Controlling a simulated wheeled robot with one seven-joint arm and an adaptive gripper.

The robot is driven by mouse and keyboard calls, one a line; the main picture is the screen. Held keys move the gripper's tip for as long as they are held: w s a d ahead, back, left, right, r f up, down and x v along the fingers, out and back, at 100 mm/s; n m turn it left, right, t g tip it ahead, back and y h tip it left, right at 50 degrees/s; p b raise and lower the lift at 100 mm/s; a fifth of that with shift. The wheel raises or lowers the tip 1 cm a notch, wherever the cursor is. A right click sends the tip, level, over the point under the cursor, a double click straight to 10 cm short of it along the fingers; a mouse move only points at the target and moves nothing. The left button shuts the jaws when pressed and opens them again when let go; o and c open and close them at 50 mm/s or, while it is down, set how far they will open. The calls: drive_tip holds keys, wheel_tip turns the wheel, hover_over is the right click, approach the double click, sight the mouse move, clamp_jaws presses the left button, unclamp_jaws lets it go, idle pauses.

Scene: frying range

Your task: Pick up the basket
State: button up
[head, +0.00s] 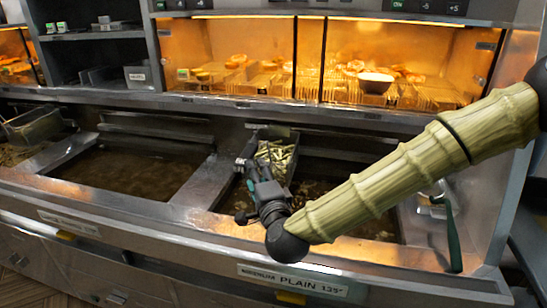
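A wire fry basket (296,160) holding pale greenish-yellow sticks sits at the back left of the right fryer vat. My arm reaches in from the right. My dark gripper (250,165) is over the vat's left side, right beside the basket's left front side. The basket's handle cannot be made out; my gripper covers that area. The fingers are small and dark, so I cannot tell whether they are open, shut or touching the basket.
A second wire basket (34,127) stands at the far left. The middle vat (130,168) holds brown oil and no basket. A lit warming cabinet (250,70) with food is behind. A dark green handled tool (452,235) hangs at the right front.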

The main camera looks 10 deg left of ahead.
sight(253, 156)
drive_tip(key=w, duration=0.1)
drive_tip(key=w+a+r+p, duration=0.1)
drive_tip(key=w, duration=0.1)
drive_tip(key=w+a, duration=0.1)
drive_tip(key=shift+w+r+p, duration=0.2)
drive_tip(key=shift+r+p, duration=0.05)
drive_tip(key=shift+p, duration=0.15)
drive_tip(key=shift+f+p+x, duration=0.15)
drive_tip(key=shift+p+x, duration=0.65)
drive_tip(key=shift+x, duration=0.75)
drive_tip(key=shift+f+p+x, duration=0.15)
drive_tip(key=shift+p+x, duration=0.6)
drive_tip(key=shift+x, duration=0.75)
drive_tip(key=shift+w+d, duration=0.1)
drive_tip(key=shift+d, duration=0.05)
drive_tip(key=shift+c, duration=0.2)
clamp_jaws()
